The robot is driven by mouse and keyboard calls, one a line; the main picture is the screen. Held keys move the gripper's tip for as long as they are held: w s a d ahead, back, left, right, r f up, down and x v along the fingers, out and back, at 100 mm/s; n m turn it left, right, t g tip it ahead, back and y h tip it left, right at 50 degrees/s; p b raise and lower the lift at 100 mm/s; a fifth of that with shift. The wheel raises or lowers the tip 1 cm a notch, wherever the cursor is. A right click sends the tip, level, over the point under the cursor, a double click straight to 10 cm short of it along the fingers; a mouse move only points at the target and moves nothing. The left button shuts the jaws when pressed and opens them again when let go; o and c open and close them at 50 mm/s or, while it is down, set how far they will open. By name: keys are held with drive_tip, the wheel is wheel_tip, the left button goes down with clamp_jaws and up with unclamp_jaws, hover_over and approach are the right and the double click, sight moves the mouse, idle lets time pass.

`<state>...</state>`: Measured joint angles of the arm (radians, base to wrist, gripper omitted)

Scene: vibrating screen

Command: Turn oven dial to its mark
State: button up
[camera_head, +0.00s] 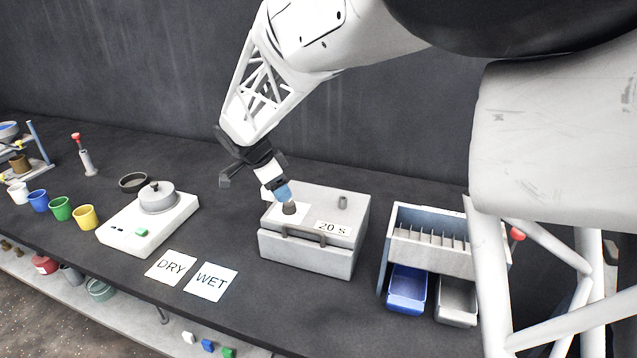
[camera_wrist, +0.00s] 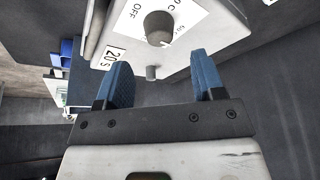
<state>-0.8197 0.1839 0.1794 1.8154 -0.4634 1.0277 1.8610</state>
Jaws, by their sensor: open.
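The oven (camera_head: 305,257) is a light grey box in the middle of the bench, with a "20 S" label (camera_head: 333,228) on top. Its dial (camera_head: 290,208) is a dark round knob on a white plate (camera_head: 276,213). In the wrist view the dial (camera_wrist: 159,27) sits on the plate, which shows "OFF" and other partly cut-off lettering. My gripper (camera_head: 283,191) is above and close to the dial in the head view. In the wrist view its blue fingers (camera_wrist: 162,72) are open, with the dial beyond the fingertips and nothing held.
A small grey post (camera_head: 342,202) stands on the oven top. "DRY" (camera_head: 171,267) and "WET" (camera_head: 211,281) cards lie to the left front. A hotplate (camera_head: 140,225) with a pot is further left. A rack with a blue bin (camera_head: 407,290) stands right.

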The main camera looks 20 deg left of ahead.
sight(288, 203)
drive_tip(key=shift+x, duration=2.95)
drive_tip(key=c, duration=0.9)
drive_tip(key=shift+o, duration=0.2)
